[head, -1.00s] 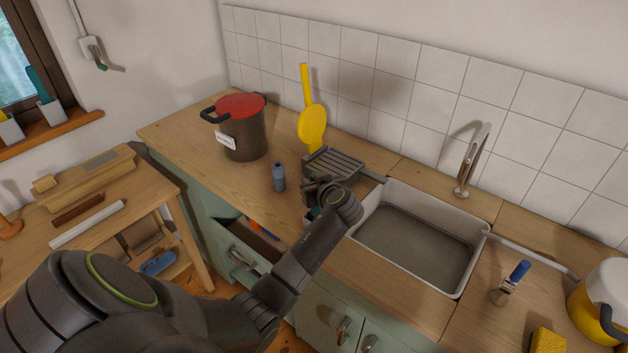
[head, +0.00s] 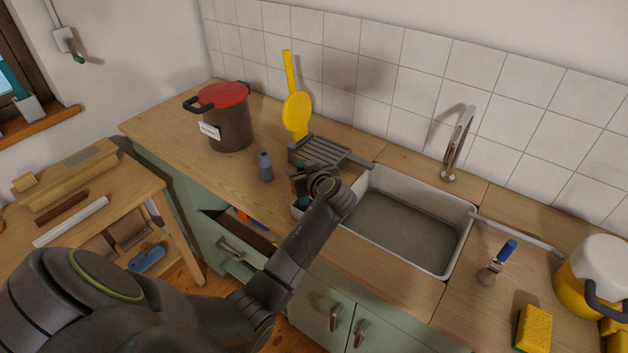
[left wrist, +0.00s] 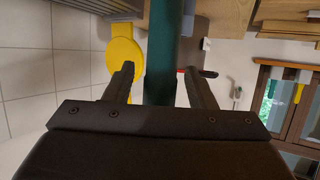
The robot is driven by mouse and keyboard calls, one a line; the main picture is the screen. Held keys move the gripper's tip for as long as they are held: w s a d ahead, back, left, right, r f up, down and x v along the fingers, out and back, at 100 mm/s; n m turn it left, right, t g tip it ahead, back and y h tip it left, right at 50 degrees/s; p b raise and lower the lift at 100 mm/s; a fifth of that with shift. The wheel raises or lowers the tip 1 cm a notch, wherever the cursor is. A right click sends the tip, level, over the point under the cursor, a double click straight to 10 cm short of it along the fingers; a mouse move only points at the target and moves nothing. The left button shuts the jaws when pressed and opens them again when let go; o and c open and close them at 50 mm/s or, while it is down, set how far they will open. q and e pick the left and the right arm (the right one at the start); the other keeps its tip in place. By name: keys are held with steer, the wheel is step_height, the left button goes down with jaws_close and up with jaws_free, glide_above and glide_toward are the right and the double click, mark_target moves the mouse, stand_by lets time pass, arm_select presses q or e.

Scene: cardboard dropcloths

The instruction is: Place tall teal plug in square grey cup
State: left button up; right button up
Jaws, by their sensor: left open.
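The tall teal plug (left wrist: 163,45) stands between the two fingers of my left gripper (left wrist: 160,70) in the left wrist view. The fingers are apart, one on each side of it, with gaps showing. In the head view my left gripper (head: 302,184) is over the counter at the sink's left edge and hides most of the plug; a little teal (head: 305,201) shows below it. A pale grey edge (head: 296,210) shows beside that teal; it may be the square grey cup, but the gripper and arm hide most of it. My right gripper is not in view.
A slatted dark grey rack (head: 325,150) stands just behind the gripper, with a blue-grey cylinder (head: 265,166) to the left. A red-lidded pot (head: 228,125) and yellow paddle (head: 296,110) are farther back. The sink (head: 405,230) lies right. A drawer (head: 235,240) below stands open.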

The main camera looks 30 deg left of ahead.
arm_select(q)
steer(key=b+v, duration=0.2)
steer(key=v, duration=0.8)
